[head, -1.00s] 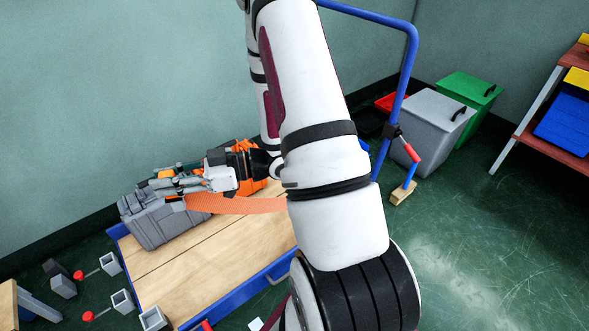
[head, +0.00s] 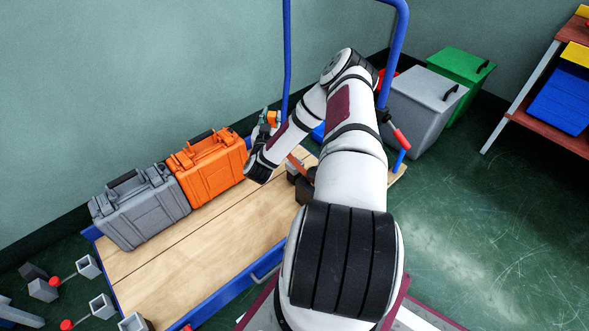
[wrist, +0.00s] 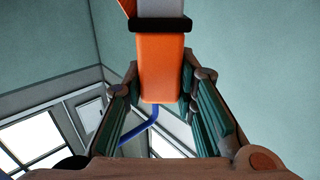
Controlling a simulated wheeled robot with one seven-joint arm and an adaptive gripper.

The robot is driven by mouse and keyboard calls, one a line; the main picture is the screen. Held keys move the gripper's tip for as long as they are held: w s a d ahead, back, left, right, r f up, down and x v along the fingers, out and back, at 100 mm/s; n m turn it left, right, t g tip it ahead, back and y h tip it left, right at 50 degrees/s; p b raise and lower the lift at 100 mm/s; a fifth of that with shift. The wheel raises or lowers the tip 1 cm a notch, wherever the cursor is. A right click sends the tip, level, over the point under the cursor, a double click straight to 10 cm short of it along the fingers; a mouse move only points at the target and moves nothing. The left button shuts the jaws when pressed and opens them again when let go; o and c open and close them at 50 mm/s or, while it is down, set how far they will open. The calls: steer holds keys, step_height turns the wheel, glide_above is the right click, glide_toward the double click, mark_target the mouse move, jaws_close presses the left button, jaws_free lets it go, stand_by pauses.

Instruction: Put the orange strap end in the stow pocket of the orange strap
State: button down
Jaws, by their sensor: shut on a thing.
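My gripper (head: 264,121) is raised above the trolley deck, to the right of the orange case in the head view, partly behind my arm. In the wrist view my gripper (wrist: 162,105) has its green-padded fingers on both sides of the orange strap end (wrist: 160,72) and is shut on it. A black band crosses the orange piece near the top, with a grey part above it. In the head view a short stretch of orange strap (head: 296,161) shows by a dark block on the deck; my arm hides the rest. I cannot make out the stow pocket.
An orange case (head: 212,170) and a grey case (head: 140,210) stand side by side on the wooden trolley deck (head: 205,255). The trolley's blue handle (head: 287,60) rises behind my arm. Grey and green bins stand at right. The front deck is clear.

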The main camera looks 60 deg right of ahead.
steer(key=s+d+f+m+g+h, duration=0.2)
steer(key=s+d+f+m+g, duration=0.2)
steer(key=s+f+g, duration=0.25)
steer(key=shift+t, duration=0.25)
steer(key=shift+s+a+f+b, duration=0.1)
steer(key=shift+f+b, duration=1.15)
steer(key=shift+f, duration=1.15)
steer(key=shift+s+f+b, duration=0.1)
steer(key=shift+f+b, duration=1.15)
steer(key=shift+f, duration=1.1)
steer(key=shift+f, duration=0.15)
steer(key=c, duration=1.3)
jaws_free()
steer(key=shift+f, duration=0.1)
